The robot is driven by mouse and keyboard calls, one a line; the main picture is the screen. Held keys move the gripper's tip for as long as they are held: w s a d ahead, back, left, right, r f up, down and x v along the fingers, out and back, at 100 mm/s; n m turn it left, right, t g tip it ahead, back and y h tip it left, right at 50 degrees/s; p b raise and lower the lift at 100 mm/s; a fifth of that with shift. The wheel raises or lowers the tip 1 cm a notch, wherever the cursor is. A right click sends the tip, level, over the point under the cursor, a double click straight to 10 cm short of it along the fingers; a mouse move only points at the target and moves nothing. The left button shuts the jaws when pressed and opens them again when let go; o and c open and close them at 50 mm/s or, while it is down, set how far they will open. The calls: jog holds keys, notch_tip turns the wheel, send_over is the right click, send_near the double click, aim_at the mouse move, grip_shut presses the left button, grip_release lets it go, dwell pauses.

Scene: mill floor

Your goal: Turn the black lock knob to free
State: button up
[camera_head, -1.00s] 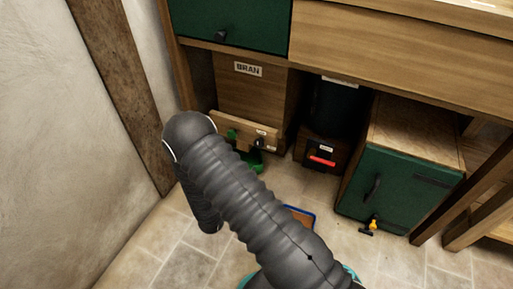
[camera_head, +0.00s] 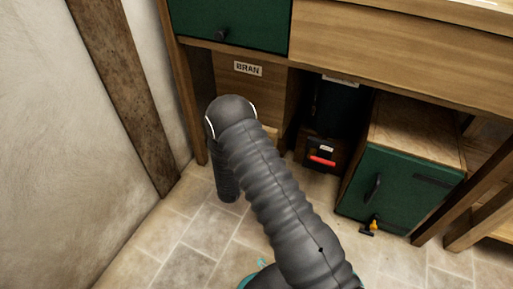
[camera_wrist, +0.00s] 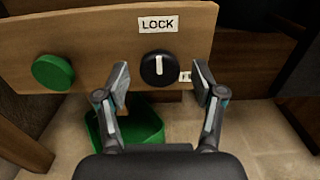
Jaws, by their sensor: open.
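The black lock knob (camera_wrist: 158,69) is in the wrist view, on a wooden panel (camera_wrist: 95,35) below a white label reading LOCK (camera_wrist: 158,24). Its white pointer line stands upright, toward the label. Part of a second white label (camera_wrist: 185,76) shows at the knob's right. My gripper (camera_wrist: 162,85) is open, with one finger on each side of the knob in the picture. I cannot tell whether the fingers touch it. In the head view my arm hides the knob and the gripper.
A green round knob (camera_wrist: 53,72) is left of the lock knob. A green bin (camera_wrist: 133,128) sits below the panel. In the head view, a box with a red handle (camera_head: 321,161) and a green cabinet (camera_head: 400,190) stand to the right. A wall (camera_head: 60,150) is at left.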

jog(key=c, duration=1.1)
jog(key=shift+c, duration=0.2)
jog(key=shift+m+b, duration=0.35)
jog(key=shift+m, duration=0.05)
jog(key=shift+m+b, duration=0.65)
jog(key=shift+m, duration=7.95)
jog(key=shift+d, duration=0.1)
